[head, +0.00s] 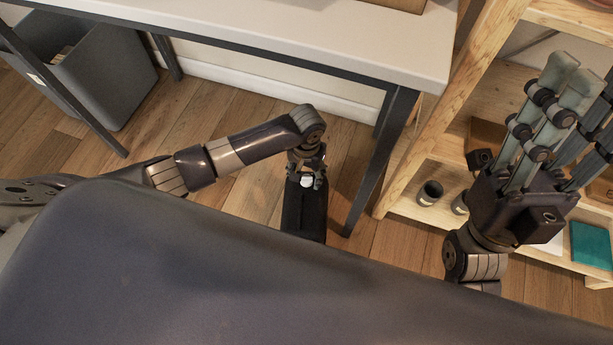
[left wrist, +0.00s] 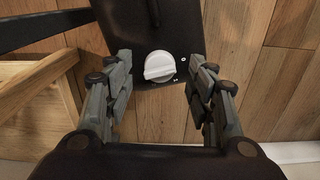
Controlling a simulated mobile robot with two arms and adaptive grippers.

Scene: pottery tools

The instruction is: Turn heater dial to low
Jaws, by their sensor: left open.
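The heater (head: 303,215) is a black box standing on the wooden floor below the table's edge. Its white dial (left wrist: 160,67) is on the top face, with small white marks beside it in the left wrist view; they are too small to read. The dial also shows as a small white spot in the head view (head: 307,182). My left gripper (left wrist: 161,84) points down at the heater, open, with one finger on each side of the dial and apart from it. My right gripper (head: 565,95) is raised at the right by the shelf, its fingers spread and empty.
A white table (head: 300,38) with dark legs stands behind the heater, one leg (head: 385,150) close on its right. A grey bin (head: 90,75) is at the upper left. A wooden shelf (head: 425,150) with cups (head: 430,192) stands at the right. Floor left of the heater is clear.

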